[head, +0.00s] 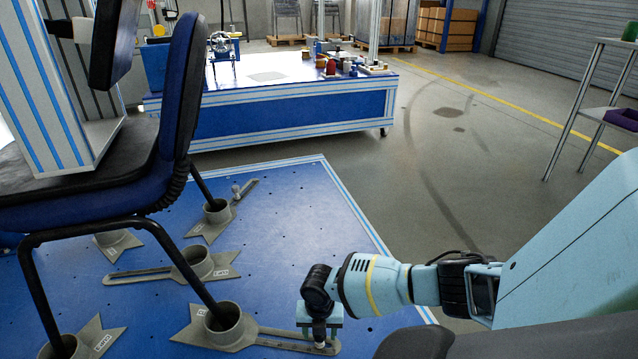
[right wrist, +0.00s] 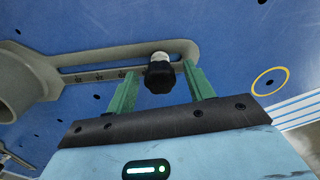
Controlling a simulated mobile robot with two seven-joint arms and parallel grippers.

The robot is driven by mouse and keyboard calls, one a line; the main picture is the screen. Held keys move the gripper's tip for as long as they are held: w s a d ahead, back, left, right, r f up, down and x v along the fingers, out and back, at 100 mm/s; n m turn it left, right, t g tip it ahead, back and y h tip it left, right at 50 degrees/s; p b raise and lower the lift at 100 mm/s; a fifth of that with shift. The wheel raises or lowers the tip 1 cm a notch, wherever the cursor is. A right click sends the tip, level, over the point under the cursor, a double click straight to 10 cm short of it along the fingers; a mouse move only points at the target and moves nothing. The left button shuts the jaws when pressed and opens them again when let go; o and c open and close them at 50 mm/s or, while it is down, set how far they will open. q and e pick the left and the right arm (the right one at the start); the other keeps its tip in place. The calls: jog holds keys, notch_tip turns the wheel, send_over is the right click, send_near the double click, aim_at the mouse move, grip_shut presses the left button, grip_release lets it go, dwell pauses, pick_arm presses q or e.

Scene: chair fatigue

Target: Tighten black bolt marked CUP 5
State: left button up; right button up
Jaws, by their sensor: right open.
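The black bolt (right wrist: 160,74) sits in the slot of a grey cup's arm, between the two green fingers of my right gripper (right wrist: 160,90) in the right wrist view. The fingers stand apart on either side of its knob, with gaps showing. In the head view my right gripper (head: 320,330) points down at the slotted arm's right end and hides most of the bolt. The grey cup (head: 223,322) holds a chair leg. I cannot read which cup number this is. My left gripper is not in view.
A blue chair (head: 178,90) stands with its legs in grey cups on the blue platform (head: 290,235). Another cup (head: 196,262) and its slotted arm lie behind. A blue workbench (head: 290,110) with small items stands at the back.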

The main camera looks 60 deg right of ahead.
grip_shut()
jog(key=shift+r+m+p, duration=0.1)
jog(key=shift+m+p, duration=0.7)
jog(key=shift+m, duration=0.2)
jog(key=shift+m+p, duration=0.35)
jog(key=shift+m, duration=0.65)
grip_release()
